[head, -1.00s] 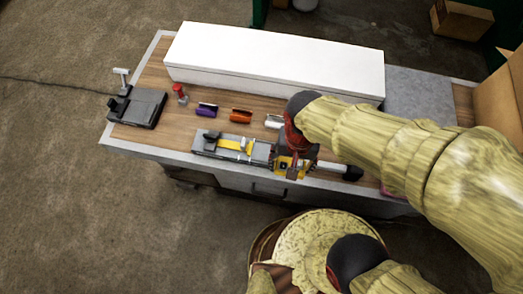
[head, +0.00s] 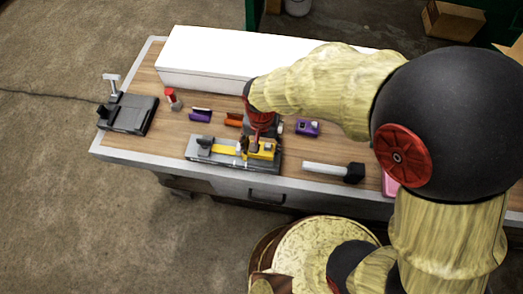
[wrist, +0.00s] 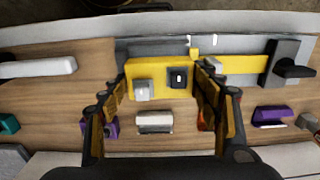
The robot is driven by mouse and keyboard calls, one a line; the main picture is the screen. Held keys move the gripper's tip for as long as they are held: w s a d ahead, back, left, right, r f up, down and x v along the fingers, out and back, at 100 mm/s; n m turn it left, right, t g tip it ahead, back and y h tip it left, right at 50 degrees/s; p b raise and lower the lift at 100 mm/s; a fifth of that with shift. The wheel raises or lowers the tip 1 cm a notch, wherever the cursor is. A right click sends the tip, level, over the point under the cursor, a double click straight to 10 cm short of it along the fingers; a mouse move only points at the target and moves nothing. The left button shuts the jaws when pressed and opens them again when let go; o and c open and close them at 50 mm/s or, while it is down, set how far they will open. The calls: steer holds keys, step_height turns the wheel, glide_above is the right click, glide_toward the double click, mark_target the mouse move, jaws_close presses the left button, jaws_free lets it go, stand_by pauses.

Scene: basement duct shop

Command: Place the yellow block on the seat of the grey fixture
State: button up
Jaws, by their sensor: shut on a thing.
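The yellow block (head: 264,148) is held in my gripper (head: 258,140) over the right part of the grey fixture (head: 205,154). In the wrist view the yellow block (wrist: 150,68) sits between the two fingers (wrist: 160,100), with a light grey and a black square piece on its face. The grey fixture (wrist: 222,45) lies behind it and runs to the right, with a yellow strip (wrist: 245,66) and a dark lever-like part (wrist: 290,68) at its right end. The block hides part of the fixture. I cannot tell whether the block touches it.
A long white box (head: 205,70) lines the bench's back. A black-headed, white-handled tool (head: 335,170) lies right of the fixture. Purple (head: 200,115), orange (head: 234,119) and another purple part (head: 307,127) lie behind. A dark device (head: 130,113) stands far left.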

mark_target(262, 149)
steer(key=shift+f, duration=1.3)
steer(key=shift+f, duration=0.1)
steer(key=o, duration=1.2)
steer(key=shift+d+f, duration=0.1)
steer(key=shift+o, duration=0.2)
step_height(262, 149, up, 12)
steer(key=p, duration=0.2)
steer(key=shift+r, duration=0.2)
steer(key=d+r+t, duration=0.2)
steer(key=d+r, duration=0.9)
steer(key=s+d+r+t, duration=0.3)
steer(key=s+d+r, duration=0.4)
steer(key=d, duration=0.4)
steer(key=shift+s+d+r+n+t, duration=0.3)
steer(key=shift+s+d+n, duration=0.05)
steer(key=shift+n, duration=0.05)
